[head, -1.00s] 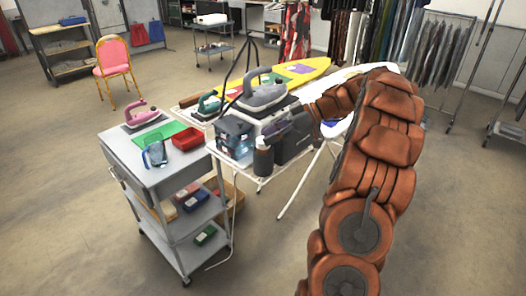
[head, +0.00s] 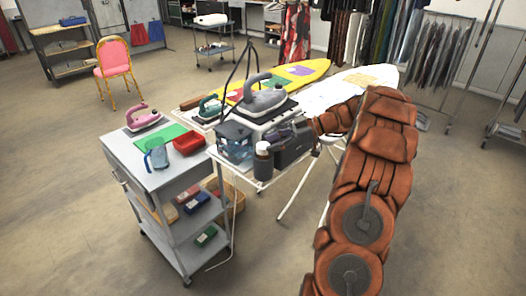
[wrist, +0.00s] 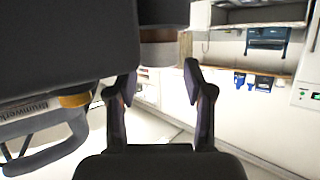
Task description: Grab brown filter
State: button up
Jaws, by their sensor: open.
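A dark brown cylinder with a pale top (head: 263,166), seemingly the brown filter, stands upright at the near edge of the white wire rack (head: 233,168), beside a clear bluish water tank (head: 235,152). In the wrist view, a brown and pale cylinder (wrist: 158,35), apparently the same one, shows upside down beyond the fingers, its far part cut off by the frame. My gripper (wrist: 160,82) is open, with nothing between its two dark fingers. In the head view my gripper is just right of the cylinder, dark against dark parts, its fingertips hard to make out.
A grey iron (head: 263,98) stands on its base behind the cylinder. A grey cart (head: 150,176) at left holds a pink iron (head: 143,117), blue jug (head: 156,154) and red tray (head: 188,145). Ironing boards (head: 345,92) lie behind. Floor at front left is clear.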

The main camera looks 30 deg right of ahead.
aim_at(266, 145)
jog(key=shift+p+x, duration=1.3)
jog(key=shift+x, duration=0.2)
jog(key=shift+w+a+f, duration=0.15)
jog(key=shift+a, duration=0.05)
jog(key=c, duration=0.9)
jog(key=shift+o, duration=0.2)
